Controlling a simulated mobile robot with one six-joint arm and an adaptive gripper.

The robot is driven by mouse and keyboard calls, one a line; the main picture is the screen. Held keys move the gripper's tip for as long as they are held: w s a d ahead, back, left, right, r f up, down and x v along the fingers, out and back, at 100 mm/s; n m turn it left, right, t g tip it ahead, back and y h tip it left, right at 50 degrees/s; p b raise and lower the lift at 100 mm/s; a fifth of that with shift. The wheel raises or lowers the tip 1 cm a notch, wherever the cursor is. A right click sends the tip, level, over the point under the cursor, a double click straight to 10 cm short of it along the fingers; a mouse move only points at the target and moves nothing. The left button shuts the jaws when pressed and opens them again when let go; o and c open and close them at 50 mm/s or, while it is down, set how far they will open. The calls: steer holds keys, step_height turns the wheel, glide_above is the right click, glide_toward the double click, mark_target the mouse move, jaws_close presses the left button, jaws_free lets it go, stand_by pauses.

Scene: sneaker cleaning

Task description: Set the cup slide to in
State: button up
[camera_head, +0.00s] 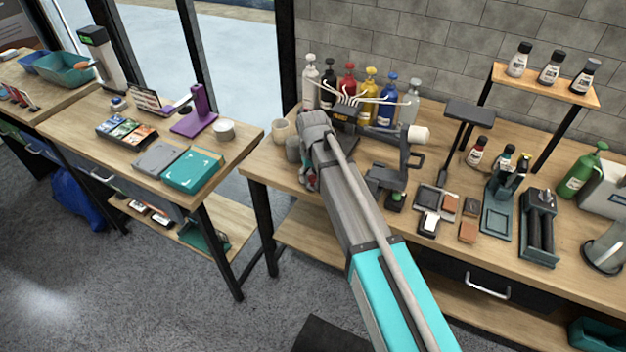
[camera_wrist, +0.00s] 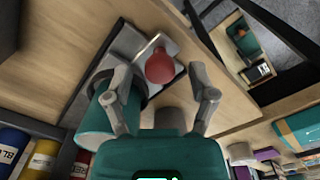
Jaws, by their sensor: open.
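In the wrist view a round red knob (camera_wrist: 160,67) sits on a grey metal plate (camera_wrist: 128,45) with a dark edge. It looks like the handle of the cup slide, but I cannot tell the slide's position. My gripper (camera_wrist: 161,82) is open, with the knob between and beyond its fingertips; I see no contact. A grey-green cylindrical thing (camera_wrist: 95,132), perhaps a cup, stands beside the left finger, partly hidden. In the head view my arm covers most of this place, and only a small reddish patch (camera_head: 311,181) shows beside it.
Several pump bottles (camera_head: 387,100) with white tubes stand behind. A dark device (camera_head: 385,178) is to the right. The table's front-left edge is close by.

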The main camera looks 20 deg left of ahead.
steer(key=shift+f, duration=0.15)
jaws_close()
stand_by(0.4)
